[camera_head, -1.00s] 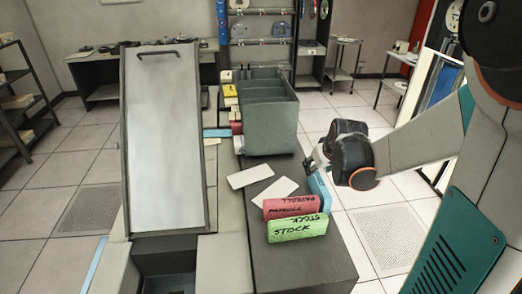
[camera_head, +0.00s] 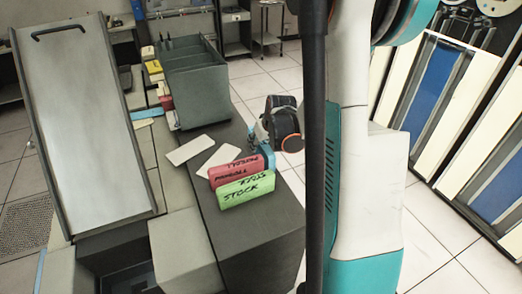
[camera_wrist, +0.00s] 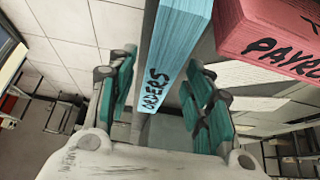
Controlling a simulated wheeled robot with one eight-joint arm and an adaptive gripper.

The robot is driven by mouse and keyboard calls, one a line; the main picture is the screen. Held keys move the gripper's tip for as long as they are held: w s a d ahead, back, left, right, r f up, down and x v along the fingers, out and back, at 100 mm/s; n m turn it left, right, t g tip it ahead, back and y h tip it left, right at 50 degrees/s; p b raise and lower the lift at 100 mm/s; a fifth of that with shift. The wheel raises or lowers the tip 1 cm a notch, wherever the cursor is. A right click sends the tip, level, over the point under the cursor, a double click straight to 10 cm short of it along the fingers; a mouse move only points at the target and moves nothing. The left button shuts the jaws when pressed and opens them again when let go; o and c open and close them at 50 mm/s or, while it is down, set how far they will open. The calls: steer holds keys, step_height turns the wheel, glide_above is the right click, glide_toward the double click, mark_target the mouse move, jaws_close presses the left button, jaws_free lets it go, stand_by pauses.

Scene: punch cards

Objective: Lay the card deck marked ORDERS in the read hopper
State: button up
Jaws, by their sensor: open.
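The light blue card deck marked ORDERS (camera_wrist: 177,45) stands between the two teal pads of my open gripper (camera_wrist: 163,92) in the wrist view. Gaps show on both sides of it. In the head view a small part of the blue deck (camera_head: 266,153) shows behind the red deck, with my gripper (camera_head: 260,132) at its far end. The read hopper is not clearly identifiable; a dark recess (camera_head: 127,276) lies below the sloped pale plate (camera_head: 88,120) of the machine at left.
A red PAYROLL deck (camera_head: 226,174) stands close beside the blue one, and a green STOCK deck (camera_head: 246,191) in front of it. Two pale cards (camera_head: 190,150) lie flat on the dark top (camera_head: 262,222). A grey divided bin (camera_head: 200,105) stands behind them.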

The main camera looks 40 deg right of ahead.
steer(key=shift+w+b+x, duration=0.2)
steer(key=shift+b+x, duration=0.4)
steer(key=shift+x, duration=2)
steer(key=shift+d+r, duration=0.15)
steer(key=shift+r, duration=0.05)
jaws_close()
